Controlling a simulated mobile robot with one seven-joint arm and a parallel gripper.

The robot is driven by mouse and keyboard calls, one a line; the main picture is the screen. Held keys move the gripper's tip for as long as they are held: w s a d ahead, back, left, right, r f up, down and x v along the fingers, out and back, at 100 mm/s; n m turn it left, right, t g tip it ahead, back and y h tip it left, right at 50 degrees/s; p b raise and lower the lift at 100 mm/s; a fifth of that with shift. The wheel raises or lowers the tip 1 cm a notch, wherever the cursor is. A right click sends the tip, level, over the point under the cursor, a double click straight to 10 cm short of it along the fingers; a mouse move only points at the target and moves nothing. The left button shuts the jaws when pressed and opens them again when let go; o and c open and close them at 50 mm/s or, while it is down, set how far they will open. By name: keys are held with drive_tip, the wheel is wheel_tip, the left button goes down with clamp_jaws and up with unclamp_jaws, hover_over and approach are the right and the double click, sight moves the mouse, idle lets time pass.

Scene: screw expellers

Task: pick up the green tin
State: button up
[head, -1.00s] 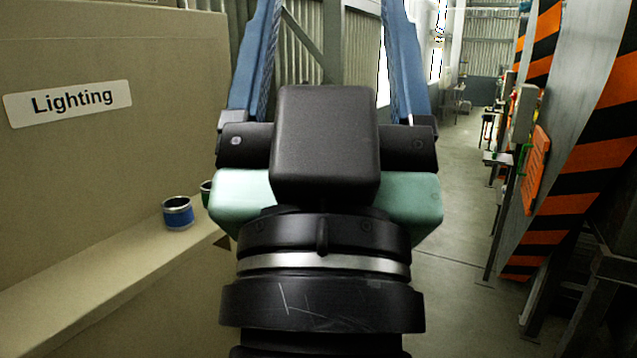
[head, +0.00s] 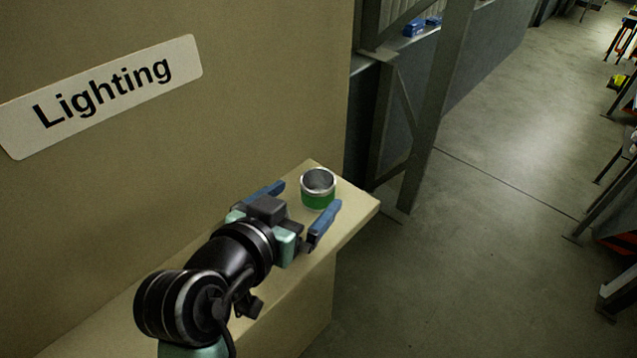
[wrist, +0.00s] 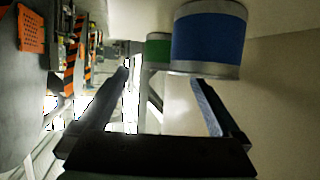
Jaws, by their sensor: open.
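The green tin (head: 318,199) is a short open can with a bare metal rim. It stands upright near the far end of the ledge in the head view. My gripper (head: 302,205) is open and empty, its two blue fingers pointing toward the tin from the near side. In the wrist view, which looks upside down, the green tin (wrist: 157,50) shows beyond my gripper (wrist: 161,77), partly covered by a nearer blue tin (wrist: 208,38). The blue tin is not visible in the head view.
The tan ledge (head: 352,207) ends just past the green tin, with open floor to its right. The wall with the "Lighting" sign (head: 104,92) rises on the left. A grey steel post (head: 432,110) stands behind the ledge's end.

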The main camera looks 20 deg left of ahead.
sight(311, 192)
drive_tip(key=shift+w+d+f, duration=0.15)
drive_tip(key=shift+w+f, duration=0.05)
drive_tip(key=shift+w, duration=0.25)
drive_tip(key=shift+p+x, duration=1.3)
drive_tip(key=shift+x, duration=1.45)
drive_tip(key=shift+a, duration=0.25)
drive_tip(key=c, duration=1.4)
